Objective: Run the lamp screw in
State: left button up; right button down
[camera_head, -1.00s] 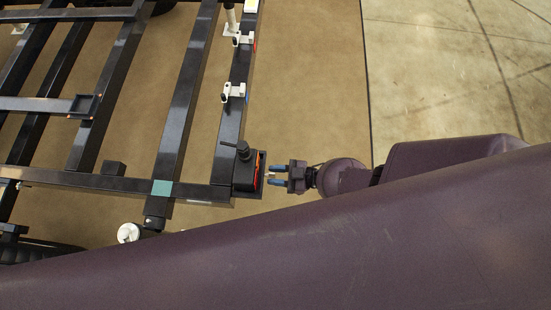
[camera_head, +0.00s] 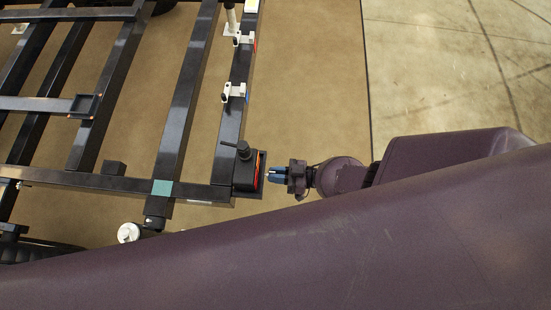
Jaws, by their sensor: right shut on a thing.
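The lamp (camera_head: 262,171), with a red-orange face and a black housing, sits at the near right corner of the dark metal frame (camera_head: 230,125). My right gripper (camera_head: 271,174) points left at the lamp's face, its blue fingers closed together just beside it. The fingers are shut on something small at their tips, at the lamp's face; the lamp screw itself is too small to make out. Whether it touches the lamp cannot be told. My left gripper is not in view.
A black knob (camera_head: 243,148) stands up on the lamp housing. White brackets (camera_head: 234,91) line the frame's right rail. A teal patch (camera_head: 162,188) and a white round part (camera_head: 128,233) lie left of the lamp. The brown floor right of the frame is clear.

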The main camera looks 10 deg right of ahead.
jog(key=c, duration=1.3)
grip_release()
jog(key=shift+d, duration=0.1)
jog(key=v, duration=1)
jog(key=shift+s+d, duration=0.15)
jog(key=shift+d, duration=0.2)
